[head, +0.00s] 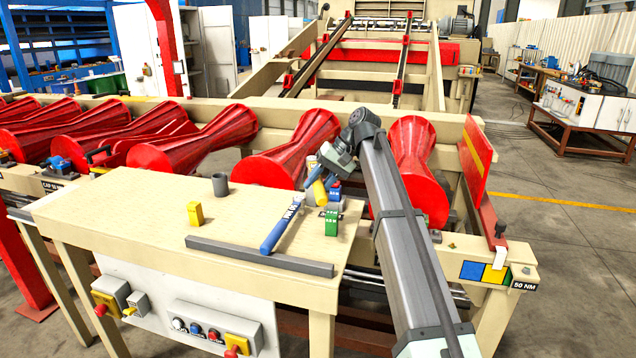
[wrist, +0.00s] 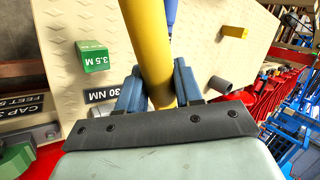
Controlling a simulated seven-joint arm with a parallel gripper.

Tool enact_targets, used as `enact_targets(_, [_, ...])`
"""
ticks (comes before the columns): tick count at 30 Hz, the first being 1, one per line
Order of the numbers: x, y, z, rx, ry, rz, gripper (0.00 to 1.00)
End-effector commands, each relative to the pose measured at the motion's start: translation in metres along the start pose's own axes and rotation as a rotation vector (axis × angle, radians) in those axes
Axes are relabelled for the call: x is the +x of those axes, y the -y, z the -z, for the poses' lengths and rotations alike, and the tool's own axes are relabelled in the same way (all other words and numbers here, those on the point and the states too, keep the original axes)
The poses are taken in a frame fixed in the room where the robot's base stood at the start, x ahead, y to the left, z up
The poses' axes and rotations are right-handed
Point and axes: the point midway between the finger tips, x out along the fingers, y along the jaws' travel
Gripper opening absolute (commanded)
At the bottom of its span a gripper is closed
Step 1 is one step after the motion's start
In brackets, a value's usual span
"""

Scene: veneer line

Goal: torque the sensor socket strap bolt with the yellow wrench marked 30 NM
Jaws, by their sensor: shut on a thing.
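My gripper (wrist: 158,86) has its two blue fingers closed on the yellow wrench (wrist: 148,45), whose round handle runs up the wrist view between them. In the head view my gripper (head: 326,176) is over the table's far right part, with the yellow wrench (head: 319,192) partly hidden by it. A 30 NM label (wrist: 105,94) lies on the tabletop beside the left finger, partly covered. I cannot tell whether the wrench still touches the table. The sensor socket strap bolt cannot be made out in either view.
Red rollers (head: 290,150) stand behind. The table's left is clear.

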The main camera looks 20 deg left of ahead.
Motion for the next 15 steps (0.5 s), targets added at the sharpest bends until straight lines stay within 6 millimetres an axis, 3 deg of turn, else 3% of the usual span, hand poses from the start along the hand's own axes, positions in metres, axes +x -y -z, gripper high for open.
enact_targets(15, [0.0083, -0.0059, 0.0001, -0.001, -0.001, 0.001, 0.00])
